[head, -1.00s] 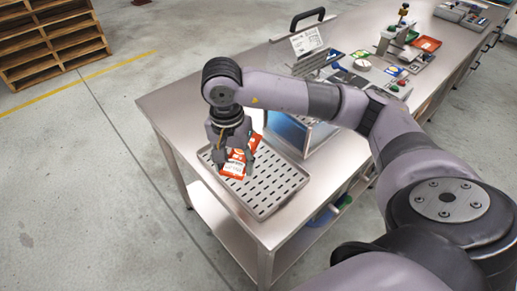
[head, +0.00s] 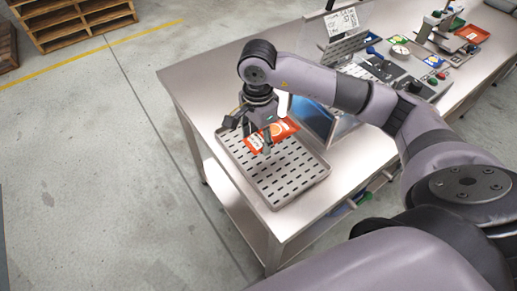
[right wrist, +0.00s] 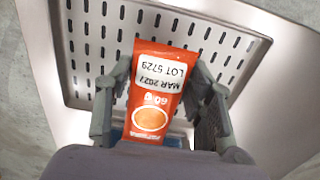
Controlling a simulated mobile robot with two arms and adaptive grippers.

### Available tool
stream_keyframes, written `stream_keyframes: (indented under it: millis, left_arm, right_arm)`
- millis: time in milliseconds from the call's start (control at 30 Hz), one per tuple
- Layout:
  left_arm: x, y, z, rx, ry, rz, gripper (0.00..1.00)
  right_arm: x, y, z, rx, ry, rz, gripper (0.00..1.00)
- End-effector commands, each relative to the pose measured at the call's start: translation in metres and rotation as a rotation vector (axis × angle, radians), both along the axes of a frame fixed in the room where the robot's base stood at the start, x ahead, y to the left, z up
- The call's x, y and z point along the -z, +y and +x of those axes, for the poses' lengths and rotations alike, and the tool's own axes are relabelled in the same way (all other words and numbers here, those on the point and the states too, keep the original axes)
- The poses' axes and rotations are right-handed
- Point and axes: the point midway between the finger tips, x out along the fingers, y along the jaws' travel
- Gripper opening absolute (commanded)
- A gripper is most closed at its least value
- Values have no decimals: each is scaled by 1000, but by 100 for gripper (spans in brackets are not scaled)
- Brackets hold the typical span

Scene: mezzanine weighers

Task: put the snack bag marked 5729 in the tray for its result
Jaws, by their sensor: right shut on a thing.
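My right gripper (head: 254,138) is shut on an orange-red snack bag (head: 282,131) over the slotted grey metal tray (head: 290,188). In the right wrist view the bag (right wrist: 152,122) sits between the two fingers, its white label reading LOT 5729 and MAR 2027 upside down. The tray (right wrist: 240,45) lies behind and below the bag; I cannot tell whether they touch. My left gripper is in neither view.
The steel bench (head: 205,75) runs to the back right. A dark-framed screen (head: 313,120) stands beside the slotted tray, partly behind my arm. Wooden pallets (head: 75,18) lie on the floor at the far left.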

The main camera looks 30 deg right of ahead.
Motion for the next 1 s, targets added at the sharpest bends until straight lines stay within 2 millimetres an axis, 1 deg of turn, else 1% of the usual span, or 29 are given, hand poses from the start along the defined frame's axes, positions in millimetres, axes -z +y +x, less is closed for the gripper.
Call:
stream_keyframes:
  millis: [33, 100, 267, 533, 767, 900, 933, 1000]
  left_arm:
    - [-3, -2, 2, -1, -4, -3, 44]
    - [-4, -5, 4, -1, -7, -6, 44]
    - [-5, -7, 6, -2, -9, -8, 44]
    - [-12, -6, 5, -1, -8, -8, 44]
    - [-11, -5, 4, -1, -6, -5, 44]
    - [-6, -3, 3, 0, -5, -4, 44]
    - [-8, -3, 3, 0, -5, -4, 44]
    - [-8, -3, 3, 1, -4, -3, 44]
  right_arm:
    - [7, 0, -1, 0, 3, 0, 21]
    - [15, 0, 0, 0, 1, 1, 21]
    - [25, 0, 0, -1, 1, 0, 21]
    - [60, 0, -1, -1, 2, 0, 21]
    - [63, 0, 0, -2, -1, 0, 21]
    - [67, 0, 0, -2, -1, 0, 21]
    - [65, 0, 0, -2, -1, 0, 50]
    - [65, 0, 0, -2, -1, 0, 55]
